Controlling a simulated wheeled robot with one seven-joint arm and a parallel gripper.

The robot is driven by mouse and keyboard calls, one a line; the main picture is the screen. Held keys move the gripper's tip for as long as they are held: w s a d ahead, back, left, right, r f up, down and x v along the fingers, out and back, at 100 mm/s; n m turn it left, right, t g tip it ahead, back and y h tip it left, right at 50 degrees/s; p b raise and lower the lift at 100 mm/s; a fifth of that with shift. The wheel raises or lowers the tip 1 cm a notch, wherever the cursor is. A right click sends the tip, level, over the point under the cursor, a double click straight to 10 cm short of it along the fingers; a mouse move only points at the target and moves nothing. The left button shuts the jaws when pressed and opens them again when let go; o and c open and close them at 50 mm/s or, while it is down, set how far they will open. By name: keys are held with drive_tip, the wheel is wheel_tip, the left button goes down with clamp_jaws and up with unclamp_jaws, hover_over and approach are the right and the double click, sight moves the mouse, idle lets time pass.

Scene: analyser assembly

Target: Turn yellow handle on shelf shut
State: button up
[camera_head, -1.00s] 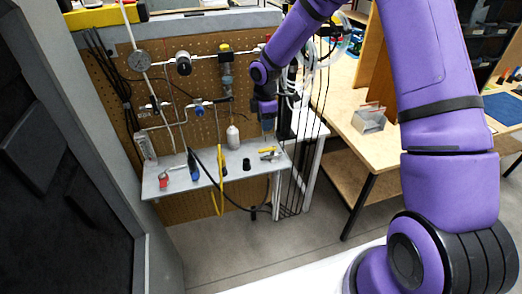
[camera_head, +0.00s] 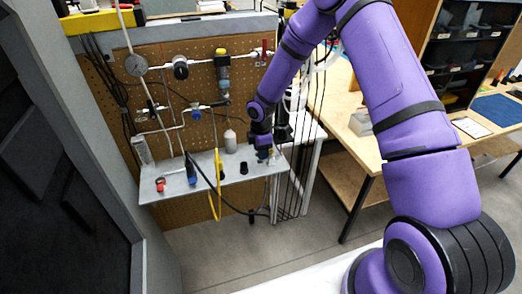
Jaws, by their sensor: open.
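The grey shelf (camera_head: 222,174) is fixed to the front of the brown pegboard. The yellow handle at the shelf's right end is hidden behind my gripper in this view. My gripper (camera_head: 263,158) points down over that right end, at the valve's place. It is open, but its fingers are small and dark here. I cannot tell whether they touch the handle or stand around it.
A white bottle (camera_head: 230,141), a blue tool (camera_head: 191,170) and a red-ended part (camera_head: 160,184) are on the shelf's left and middle. A yellow hose (camera_head: 218,190) hangs over its front edge. Dark cables hang right of it. A wooden table (camera_head: 345,115) stands to the right.

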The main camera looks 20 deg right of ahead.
drive_tip(key=shift+c, duration=0.2)
clamp_jaws()
